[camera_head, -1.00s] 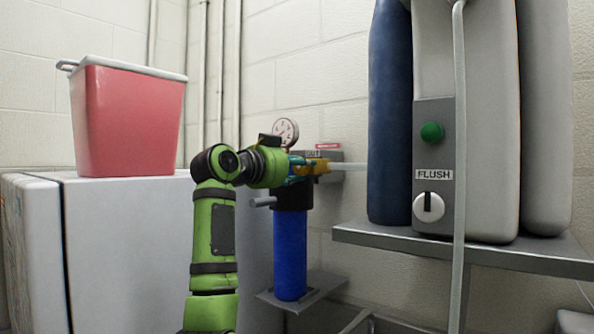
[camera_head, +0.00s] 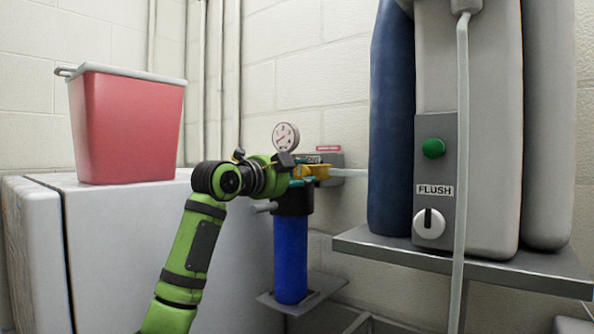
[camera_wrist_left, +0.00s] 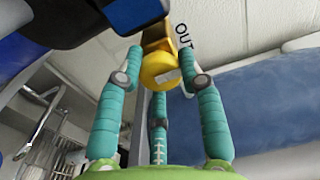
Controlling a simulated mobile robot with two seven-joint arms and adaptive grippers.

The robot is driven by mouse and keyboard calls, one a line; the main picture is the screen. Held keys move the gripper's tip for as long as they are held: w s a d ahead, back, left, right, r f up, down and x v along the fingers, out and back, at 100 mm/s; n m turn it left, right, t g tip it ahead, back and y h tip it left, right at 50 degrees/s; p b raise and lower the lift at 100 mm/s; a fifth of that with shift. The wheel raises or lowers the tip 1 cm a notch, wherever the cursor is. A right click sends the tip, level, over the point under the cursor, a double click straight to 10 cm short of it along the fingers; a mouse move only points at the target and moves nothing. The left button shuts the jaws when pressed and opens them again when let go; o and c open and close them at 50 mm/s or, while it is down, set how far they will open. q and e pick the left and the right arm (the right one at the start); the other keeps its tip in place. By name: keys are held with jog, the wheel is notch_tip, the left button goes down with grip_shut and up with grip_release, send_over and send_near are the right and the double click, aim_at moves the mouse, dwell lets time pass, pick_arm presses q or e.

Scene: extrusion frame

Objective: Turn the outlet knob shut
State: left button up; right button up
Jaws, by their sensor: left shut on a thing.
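The outlet knob (camera_head: 316,170) is yellow and sits at the top right of the blue filter housing (camera_head: 290,258), below a round gauge (camera_head: 286,137). In the left wrist view the yellow knob (camera_wrist_left: 160,70) lies beside the letters "OUT". My left gripper (camera_head: 302,172) reaches it from the left and is shut on it. In the left wrist view its teal fingers (camera_wrist_left: 160,60) stand on both sides of the knob, with a third finger below. The gripper hides part of the knob in the head view. My right gripper is not in view.
A red bin (camera_head: 128,125) stands on a white cabinet (camera_head: 125,240) at the left. At the right, a grey unit with a green button (camera_head: 433,148) and a FLUSH dial (camera_head: 429,223) stands on a metal shelf (camera_head: 450,262). A pale hose (camera_head: 462,160) hangs before it.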

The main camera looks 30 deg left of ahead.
pick_arm(q)
jog(key=shift+d+m, duration=0.15)
jog(key=shift+m, duration=0.25)
jog(key=o, duration=1.1)
jog(key=shift+o, duration=0.2)
jog(key=shift+d, duration=0.25)
jog(key=shift+s+a, duration=0.25)
jog(key=shift+s, duration=0.1)
jog(key=s, duration=1.1)
jog(key=shift+s+a, duration=0.2)
